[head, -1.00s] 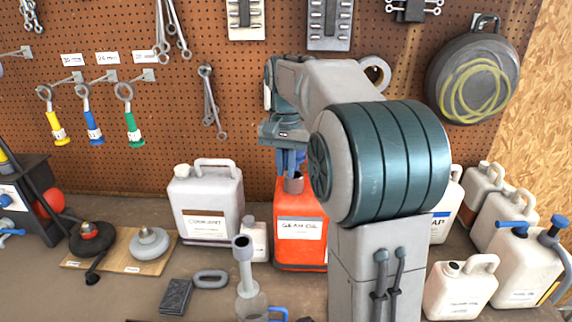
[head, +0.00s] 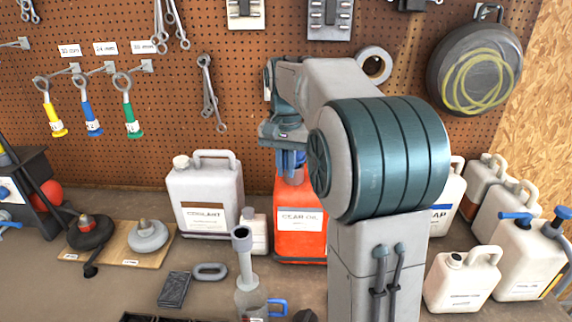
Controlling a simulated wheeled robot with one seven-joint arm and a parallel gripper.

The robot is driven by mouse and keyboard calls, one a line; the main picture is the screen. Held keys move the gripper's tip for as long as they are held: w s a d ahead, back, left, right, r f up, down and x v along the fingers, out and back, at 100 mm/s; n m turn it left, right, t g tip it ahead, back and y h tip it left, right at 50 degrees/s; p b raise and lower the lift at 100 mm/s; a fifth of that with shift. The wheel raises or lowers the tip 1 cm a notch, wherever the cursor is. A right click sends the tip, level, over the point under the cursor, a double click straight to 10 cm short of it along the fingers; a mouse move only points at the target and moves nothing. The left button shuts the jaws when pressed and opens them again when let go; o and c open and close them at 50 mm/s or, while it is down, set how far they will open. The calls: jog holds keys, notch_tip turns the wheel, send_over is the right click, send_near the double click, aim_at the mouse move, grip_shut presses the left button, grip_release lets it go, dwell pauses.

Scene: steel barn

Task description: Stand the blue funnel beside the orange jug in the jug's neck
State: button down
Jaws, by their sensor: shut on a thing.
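The orange jug (head: 298,240), labelled as gear oil, stands upright on the bench near the pegboard. My arm hides its right side. My gripper (head: 287,152) is above the jug's top left part and points down. It is shut on the blue funnel (head: 291,165), of which only a small blue part shows under the jaws. The funnel's lower end meets the jug's neck in the picture. I cannot tell whether its spout is inside the neck, as this spot is small and partly covered.
A coolant jug (head: 204,195) and a small white bottle (head: 254,234) stand left of the orange jug. A grey funnel (head: 244,255) stands in a clear jug in front. White canisters (head: 463,283) fill the right side.

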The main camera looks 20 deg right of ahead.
jog(key=shift+f+b, duration=0.55)
jog(key=shift+f, duration=0.4)
jog(key=c, duration=1.4)
grip_release()
notch_tip(320, 180, up, 14)
jog(key=shift+f, duration=0.1)
